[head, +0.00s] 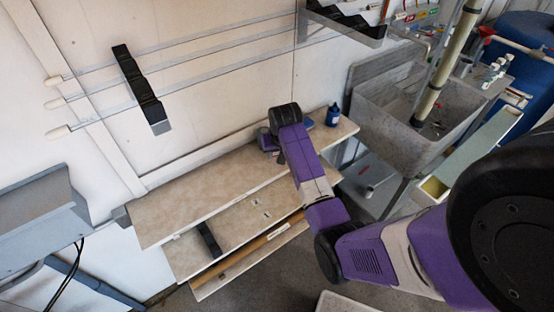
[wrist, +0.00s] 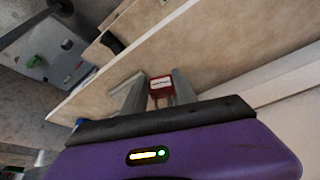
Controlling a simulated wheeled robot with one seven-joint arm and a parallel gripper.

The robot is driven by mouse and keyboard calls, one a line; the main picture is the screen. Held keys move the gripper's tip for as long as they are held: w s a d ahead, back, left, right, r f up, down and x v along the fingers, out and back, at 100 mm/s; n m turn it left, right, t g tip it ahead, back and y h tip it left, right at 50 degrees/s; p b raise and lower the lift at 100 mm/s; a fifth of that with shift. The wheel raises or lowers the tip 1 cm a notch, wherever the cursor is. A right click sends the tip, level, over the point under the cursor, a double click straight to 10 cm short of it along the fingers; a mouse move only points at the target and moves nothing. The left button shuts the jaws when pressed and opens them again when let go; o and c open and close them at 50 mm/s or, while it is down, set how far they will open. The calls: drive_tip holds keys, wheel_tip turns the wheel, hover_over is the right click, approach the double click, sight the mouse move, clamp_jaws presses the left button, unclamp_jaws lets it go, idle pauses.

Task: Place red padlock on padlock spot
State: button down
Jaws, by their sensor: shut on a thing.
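The red padlock (wrist: 161,83), with a pale label on its face, is between the two grey fingers of my gripper (wrist: 160,92) in the wrist view. The gripper is shut on it, in front of the tan surface of the top shelf (wrist: 215,50). In the head view my arm reaches to the right part of the top shelf (head: 190,200), and the wrist hides the fingers and the padlock. I cannot tell whether the padlock touches the shelf. I cannot make out a marked padlock spot in either view.
A blue bottle (head: 333,115) stands at the shelf's right end. Lower shelves (head: 235,225) sit below, with a dark strip (head: 209,240) on one. A grey sink (head: 390,125) is to the right. The left part of the top shelf is clear.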

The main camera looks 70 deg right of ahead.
sight(277, 166)
drive_tip(key=shift+f, duration=1.85)
drive_tip(key=shift+f, duration=0.15)
drive_tip(key=c, duration=1)
unclamp_jaws()
drive_tip(key=shift+o, duration=0.2)
